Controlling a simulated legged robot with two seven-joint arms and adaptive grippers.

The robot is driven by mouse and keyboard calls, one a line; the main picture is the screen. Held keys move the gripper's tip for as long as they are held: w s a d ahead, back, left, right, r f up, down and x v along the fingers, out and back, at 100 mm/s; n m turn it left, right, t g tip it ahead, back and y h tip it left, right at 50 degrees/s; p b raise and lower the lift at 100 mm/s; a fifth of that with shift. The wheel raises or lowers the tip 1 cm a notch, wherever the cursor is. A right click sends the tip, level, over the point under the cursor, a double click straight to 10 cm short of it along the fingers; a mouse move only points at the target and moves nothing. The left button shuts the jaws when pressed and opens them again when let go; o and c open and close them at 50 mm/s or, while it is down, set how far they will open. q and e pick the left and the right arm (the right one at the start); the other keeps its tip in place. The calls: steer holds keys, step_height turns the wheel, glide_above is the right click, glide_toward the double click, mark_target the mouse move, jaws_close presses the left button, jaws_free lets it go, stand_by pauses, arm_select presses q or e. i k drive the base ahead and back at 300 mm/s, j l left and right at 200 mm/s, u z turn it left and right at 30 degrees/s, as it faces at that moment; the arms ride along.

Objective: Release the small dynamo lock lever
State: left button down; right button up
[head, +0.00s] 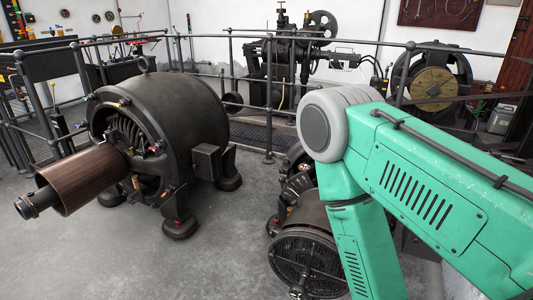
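The small dynamo (307,252) stands low in the centre right, with a dark round mesh face and a brownish drum. My green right arm covers much of its right side. I cannot make out its lock lever; several small red or orange-tipped parts show at its left edge, too small to tell apart. My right arm comes in from the right, bends at a grey elbow and runs down past the dynamo. Its gripper is out of sight. My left arm and gripper do not show.
A large black dynamo (172,125) with a brown belt pulley (84,180) stands at the left. Metal railings (268,100) run behind both dynamos. Other machinery (300,50) and a round-faced machine (432,85) stand at the back. Bare grey floor (190,265) lies in front.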

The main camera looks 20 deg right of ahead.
mark_target(271, 154)
steer(key=i+j+z, duration=0.15)
steer(key=i, duration=0.4)
steer(key=i+j+z, duration=0.15)
steer(key=i, duration=0.4)
steer(key=i+j+z, duration=0.15)
steer(key=i, duration=0.4)
steer(key=i+j+z, duration=0.15)
steer(key=i+j, duration=0.3)
steer(key=i, duration=0.1)
